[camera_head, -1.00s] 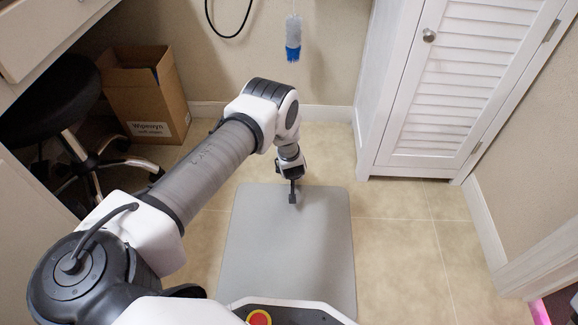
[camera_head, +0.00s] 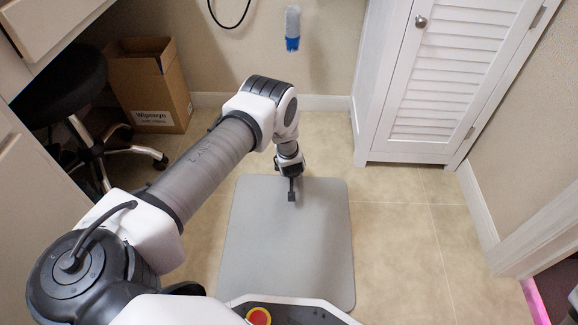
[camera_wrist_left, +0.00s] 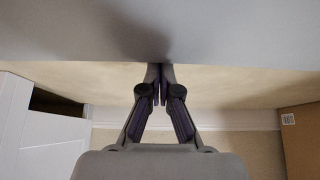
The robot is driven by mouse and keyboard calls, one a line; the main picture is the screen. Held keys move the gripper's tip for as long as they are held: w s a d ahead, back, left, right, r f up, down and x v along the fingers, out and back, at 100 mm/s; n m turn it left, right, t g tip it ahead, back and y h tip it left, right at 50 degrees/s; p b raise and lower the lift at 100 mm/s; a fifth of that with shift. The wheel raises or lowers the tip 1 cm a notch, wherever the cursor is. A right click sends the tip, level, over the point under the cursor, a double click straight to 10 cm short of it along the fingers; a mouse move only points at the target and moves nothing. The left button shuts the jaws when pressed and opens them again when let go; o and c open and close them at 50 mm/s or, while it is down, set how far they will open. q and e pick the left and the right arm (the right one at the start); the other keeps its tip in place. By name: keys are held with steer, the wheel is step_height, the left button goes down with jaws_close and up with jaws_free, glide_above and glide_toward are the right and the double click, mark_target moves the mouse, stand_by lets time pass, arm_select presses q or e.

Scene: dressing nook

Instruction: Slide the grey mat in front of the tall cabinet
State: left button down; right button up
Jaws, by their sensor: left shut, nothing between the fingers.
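The grey mat (camera_head: 290,250) lies flat on the tiled floor in the head view, in front of my base. The tall white cabinet (camera_head: 440,80) with a louvred door stands beyond it to the right; bare floor lies between them. My left gripper (camera_head: 292,196) points down at the far part of the mat. In the left wrist view its fingers (camera_wrist_left: 160,73) are shut with nothing between them, and their tips meet the grey mat surface (camera_wrist_left: 70,25), apparently touching it. The cabinet shows at the left edge there (camera_wrist_left: 40,130). My right gripper is not in view.
A cardboard box (camera_head: 150,85) and a black wheeled stool (camera_head: 65,90) stand at the back left. A blue-and-white brush (camera_head: 292,30) hangs near the back wall. Tiled floor (camera_head: 400,240) is free right of the mat and before the cabinet.

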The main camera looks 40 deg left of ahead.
arm_select(q)
step_height(320, 180, up, 10)
steer(key=w+a+p, duration=0.1)
steer(key=p, duration=0.5)
steer(key=shift+w, duration=0.35)
